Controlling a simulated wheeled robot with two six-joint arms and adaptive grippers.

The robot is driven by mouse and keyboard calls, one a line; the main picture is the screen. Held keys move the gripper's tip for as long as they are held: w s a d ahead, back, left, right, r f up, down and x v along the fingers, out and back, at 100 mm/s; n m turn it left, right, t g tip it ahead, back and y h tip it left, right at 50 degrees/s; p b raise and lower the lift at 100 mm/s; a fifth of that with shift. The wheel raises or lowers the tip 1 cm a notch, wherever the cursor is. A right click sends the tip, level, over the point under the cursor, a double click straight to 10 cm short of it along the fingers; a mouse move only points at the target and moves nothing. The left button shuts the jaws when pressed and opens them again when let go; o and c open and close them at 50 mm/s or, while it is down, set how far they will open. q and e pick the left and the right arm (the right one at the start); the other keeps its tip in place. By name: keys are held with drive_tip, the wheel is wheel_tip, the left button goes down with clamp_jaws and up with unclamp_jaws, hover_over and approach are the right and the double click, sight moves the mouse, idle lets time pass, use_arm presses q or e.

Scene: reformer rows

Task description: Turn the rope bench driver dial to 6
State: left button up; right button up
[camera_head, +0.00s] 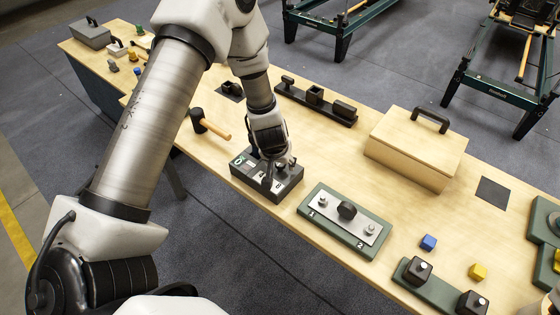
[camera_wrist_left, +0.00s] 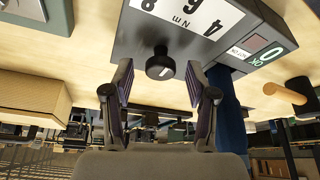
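The driver is a dark box (camera_head: 284,190) on the bench in the head view. In the left wrist view the box (camera_wrist_left: 135,36) carries a white scale plate (camera_wrist_left: 205,14) with 8, 6, 4 and "Nm", and a green "OK" patch (camera_wrist_left: 265,55). Its black round dial knob (camera_wrist_left: 160,67) has a small white mark; which number it points to I cannot tell. My left gripper (camera_head: 275,178) is down at the box. In the wrist view its open fingers (camera_wrist_left: 160,75) stand either side of the knob, with gaps visible. My right gripper is not in view.
A mallet (camera_head: 213,128) lies left of the box. A green-framed plate (camera_head: 330,235) with a black knob, marked 1 and 2, stands close on the right. A black rack (camera_head: 315,97) and a wooden lidded box (camera_head: 415,145) are behind. Coloured blocks (camera_head: 428,242) lie farther right.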

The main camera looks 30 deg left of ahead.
use_arm(q)
drive_tip(key=v, duration=1.2)
